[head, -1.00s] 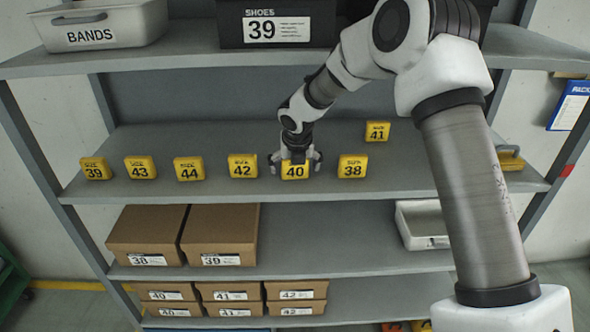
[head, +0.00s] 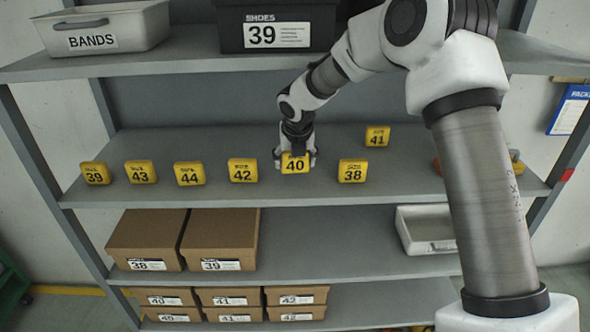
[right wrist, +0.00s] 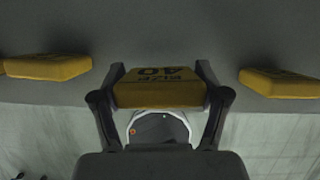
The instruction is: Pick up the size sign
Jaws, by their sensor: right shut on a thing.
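The yellow size sign 40 (head: 295,166) is on the middle shelf between signs 42 (head: 242,170) and 38 (head: 352,171). My right gripper (head: 294,158) is shut on it, with a finger on each side. In the right wrist view the sign (right wrist: 160,93) sits between the two fingers of the gripper (right wrist: 160,100), its number upside down. It appears slightly higher than its neighbours in the head view; I cannot tell whether it is clear of the shelf. My left gripper is not in view.
Signs 39 (head: 95,173), 43 (head: 140,172) and 44 (head: 189,174) stand to the left on the shelf (head: 220,200). Sign 41 (head: 377,136) stands farther back at the right. A black shoe box (head: 277,25) and a white bands bin (head: 103,27) are on the shelf above.

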